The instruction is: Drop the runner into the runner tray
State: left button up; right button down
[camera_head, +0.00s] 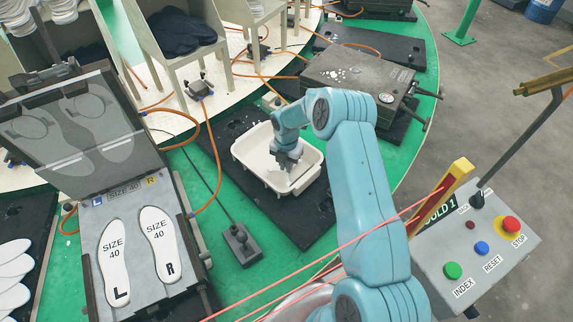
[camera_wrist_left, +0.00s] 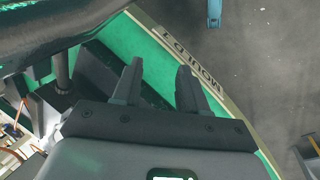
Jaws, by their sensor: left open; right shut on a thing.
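The runner tray (camera_head: 252,177) is a white, open, rounded-corner tray on a black plate in the middle of the head view. My right gripper (camera_head: 285,165) points down inside the tray's outline, over its floor. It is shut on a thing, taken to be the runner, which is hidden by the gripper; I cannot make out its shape. My left gripper (camera_wrist_left: 160,66) shows only in the left wrist view, with its two dark fingers apart and nothing between them.
An open mold with two white insoles (camera_head: 115,262) stands at the left. A closed dark mold (camera_head: 357,77) sits behind the tray. A control box (camera_head: 470,250) with green, blue and red buttons is at the right. Orange hoses and a grey pedal-like block (camera_head: 240,243) lie around the tray.

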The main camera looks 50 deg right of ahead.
jog(key=shift+f, duration=0.45)
jog(key=c, duration=1.1)
grip_release()
jog(key=shift+f+b, duration=0.1)
jog(key=shift+b, duration=0.25)
jog(key=shift+c, duration=0.2)
notch_tip(320, 180, up, 5)
jog(key=p, duration=0.3)
jog(key=shift+a, duration=0.15)
notch_tip(320, 180, up, 9)
jog(key=shift+f, duration=0.1)
jog(key=shift+s, duration=0.1)
